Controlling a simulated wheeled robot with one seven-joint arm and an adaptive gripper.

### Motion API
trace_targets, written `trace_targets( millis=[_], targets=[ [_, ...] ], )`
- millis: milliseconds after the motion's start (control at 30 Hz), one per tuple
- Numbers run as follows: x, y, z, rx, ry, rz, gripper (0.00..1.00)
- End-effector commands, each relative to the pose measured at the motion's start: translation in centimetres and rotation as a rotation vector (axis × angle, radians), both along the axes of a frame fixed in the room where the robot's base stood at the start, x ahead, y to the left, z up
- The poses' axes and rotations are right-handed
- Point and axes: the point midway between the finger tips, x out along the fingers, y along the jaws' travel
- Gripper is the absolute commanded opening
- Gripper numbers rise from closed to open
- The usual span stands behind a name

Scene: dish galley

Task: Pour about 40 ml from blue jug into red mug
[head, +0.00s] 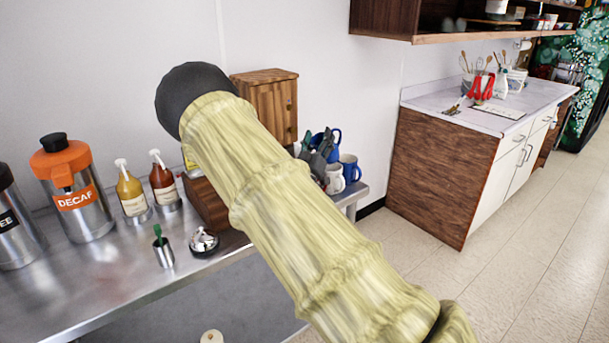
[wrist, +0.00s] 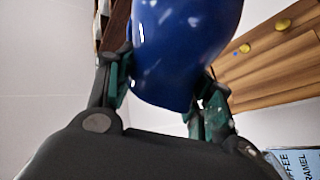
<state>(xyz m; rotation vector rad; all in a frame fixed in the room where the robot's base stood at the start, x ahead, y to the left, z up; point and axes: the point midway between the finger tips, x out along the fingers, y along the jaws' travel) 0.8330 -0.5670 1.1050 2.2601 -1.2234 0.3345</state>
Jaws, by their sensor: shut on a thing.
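The blue jug (wrist: 185,45) fills the top middle of the wrist view, with its glossy side between the two fingers. My gripper (wrist: 163,88) is shut on it with dark green pads at either side. In the head view my gripper (head: 318,148) is at the right end of the steel counter, partly hidden by my arm. Blue parts of the jug (head: 334,134) show just behind the fingers. The jug's opening and contents are hidden. I cannot make out a red mug in either view.
A white mug (head: 335,179) and a blue mug (head: 350,168) stand close below my gripper. A wooden box (head: 268,98) is behind. A decaf dispenser (head: 78,190), syrup bottles (head: 131,190) and a small steel cup (head: 164,253) stand left. Floor separates the wooden cabinet (head: 436,175).

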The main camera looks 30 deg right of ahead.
Motion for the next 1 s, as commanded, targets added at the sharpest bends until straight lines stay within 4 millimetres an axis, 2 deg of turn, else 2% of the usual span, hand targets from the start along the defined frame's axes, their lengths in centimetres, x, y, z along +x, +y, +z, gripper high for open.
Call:
trace_targets(
  millis=[467, 867, 1000],
  targets=[
    [0.0, -0.3, 0.7, 0.040, -0.006, 0.001, 0.00],
    [-0.3, -2.0, 2.3, 0.259, -0.021, 0.005, 0.00],
    [-0.4, -2.7, 1.8, 0.361, -0.025, 0.008, 0.00]
  ],
)
